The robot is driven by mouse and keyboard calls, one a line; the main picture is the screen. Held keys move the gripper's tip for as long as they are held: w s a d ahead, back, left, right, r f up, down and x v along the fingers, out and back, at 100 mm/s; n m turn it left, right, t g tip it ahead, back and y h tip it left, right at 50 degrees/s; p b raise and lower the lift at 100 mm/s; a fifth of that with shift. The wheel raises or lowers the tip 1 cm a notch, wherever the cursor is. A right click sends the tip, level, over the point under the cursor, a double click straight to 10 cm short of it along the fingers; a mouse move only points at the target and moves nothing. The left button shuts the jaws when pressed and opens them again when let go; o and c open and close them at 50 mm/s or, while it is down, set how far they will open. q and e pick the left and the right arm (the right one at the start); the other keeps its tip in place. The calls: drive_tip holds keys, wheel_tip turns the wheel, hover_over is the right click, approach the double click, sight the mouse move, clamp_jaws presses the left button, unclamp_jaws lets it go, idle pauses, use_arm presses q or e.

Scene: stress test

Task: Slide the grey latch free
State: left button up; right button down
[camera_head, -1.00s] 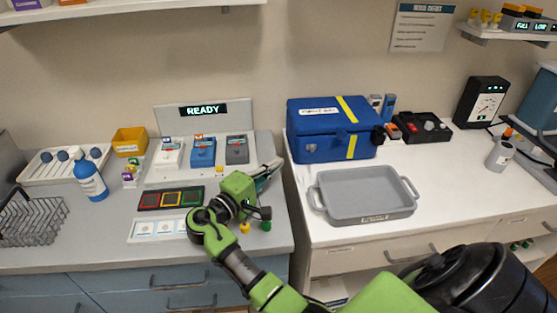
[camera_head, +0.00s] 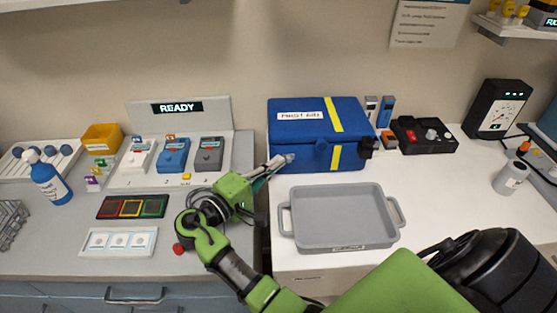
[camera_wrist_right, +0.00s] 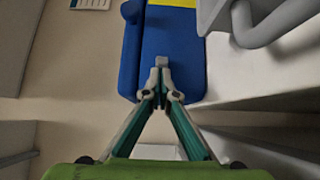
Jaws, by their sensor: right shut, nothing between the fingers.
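The blue first aid box (camera_head: 300,136) with a yellow stripe stands closed on the white counter, and also shows in the right wrist view (camera_wrist_right: 182,40). A small grey piece, which looks like the latch (camera_wrist_right: 162,61), is on the box's blue face. My right gripper (camera_head: 287,160) reaches to the lower left of the box's front. In the right wrist view its fingers (camera_wrist_right: 162,75) are together and empty, with the tips at the grey latch. Whether they touch it I cannot tell. In the head view the fingertips hide the latch. My left gripper is not in view.
A grey tray (camera_head: 340,250) stands just in front of the box. A black case with red and grey parts (camera_head: 424,140) is to its right. Left are the READY panel (camera_head: 135,118), colored blocks and a blue bottle (camera_head: 48,182).

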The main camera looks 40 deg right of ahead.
drive_tip(key=shift+a, duration=0.15)
drive_tip(key=shift+s+d+r+p, duration=0.15)
drive_tip(key=shift+s+d+p, duration=0.45)
drive_tip(key=shift+d, duration=0.35)
drive_tip(key=shift+s+d, duration=0.1)
drive_tip(key=shift+d, duration=0.05)
